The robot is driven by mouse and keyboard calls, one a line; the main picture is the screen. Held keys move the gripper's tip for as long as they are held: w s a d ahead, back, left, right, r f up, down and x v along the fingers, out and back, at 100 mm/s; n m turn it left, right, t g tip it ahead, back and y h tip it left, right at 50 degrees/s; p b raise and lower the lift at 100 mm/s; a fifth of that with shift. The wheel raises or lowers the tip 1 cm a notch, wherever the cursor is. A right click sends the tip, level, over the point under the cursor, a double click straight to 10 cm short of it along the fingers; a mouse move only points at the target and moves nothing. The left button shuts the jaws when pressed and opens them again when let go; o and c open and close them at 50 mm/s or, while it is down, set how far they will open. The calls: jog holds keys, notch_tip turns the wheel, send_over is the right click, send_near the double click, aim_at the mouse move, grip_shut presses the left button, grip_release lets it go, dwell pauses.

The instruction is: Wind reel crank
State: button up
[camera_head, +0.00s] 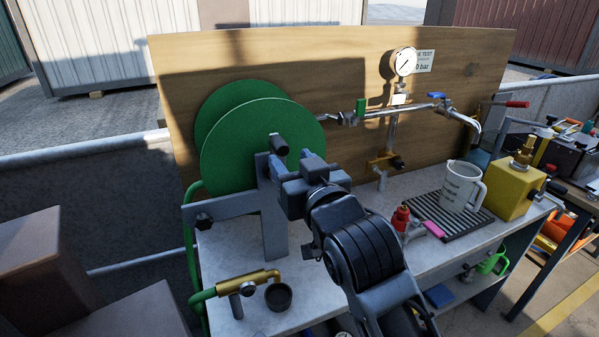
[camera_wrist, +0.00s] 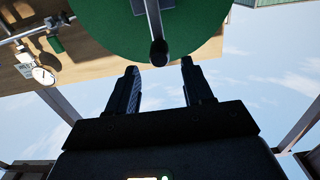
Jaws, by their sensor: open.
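The green reel (camera_head: 225,150) stands upright on a grey bracket (camera_head: 274,230) at the left of the bench. A short dark round-ended handle (camera_head: 280,144) sticks out from the reel's front. My gripper (camera_head: 298,172) is in front of the reel, just below and right of this handle. In the wrist view my gripper (camera_wrist: 160,66) is open, with its two fingers apart. The dark handle end (camera_wrist: 158,52) appears between and just beyond the fingertips, with a grey bar behind it against the green disc (camera_wrist: 110,25). Nothing is gripped. My arm hides part of the bracket and bench.
A wooden backboard (camera_head: 350,60) carries a gauge (camera_head: 403,61) and pipework. A brass fitting (camera_head: 250,283) and dark cup (camera_head: 279,296) sit at the bench front. A red-topped valve (camera_head: 401,217), white jug (camera_head: 462,187) and yellow block (camera_head: 512,190) stand right of my arm.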

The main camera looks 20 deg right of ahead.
aim_at(285, 151)
jog(key=shift+w, duration=2.4)
jog(key=shift+w, duration=0.1)
jog(key=shift+c, duration=0.4)
jog(key=c, duration=0.8)
jog(key=shift+d, duration=0.15)
